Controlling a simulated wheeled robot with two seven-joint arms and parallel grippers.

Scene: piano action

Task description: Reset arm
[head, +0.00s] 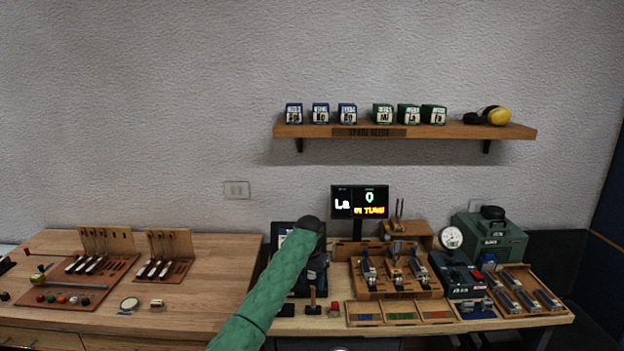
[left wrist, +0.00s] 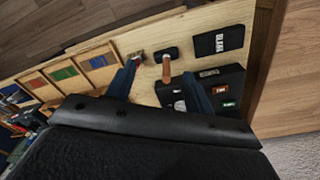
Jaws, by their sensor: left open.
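My left arm in a green sleeve reaches up from the bottom in the head view. My left gripper (head: 316,272) is dark and hangs over the bench, left of the wooden action stand (head: 398,294). In the left wrist view its two blue-grey fingers (left wrist: 160,88) are spread apart with nothing held. A small tool with a wooden handle and dark head (left wrist: 166,70) shows between the fingers, on the bench below. It also stands in front of the gripper in the head view (head: 313,298). My right gripper is not in view.
A screen (head: 359,202) reads "La", "0" and "IN TUNE". A tray with coloured compartments (head: 401,317), a gauge (head: 451,238) and a green case (head: 490,240) are to the right. The left table (head: 215,275) has bare wood near the arm. A shelf (head: 470,130) holds several boxes.

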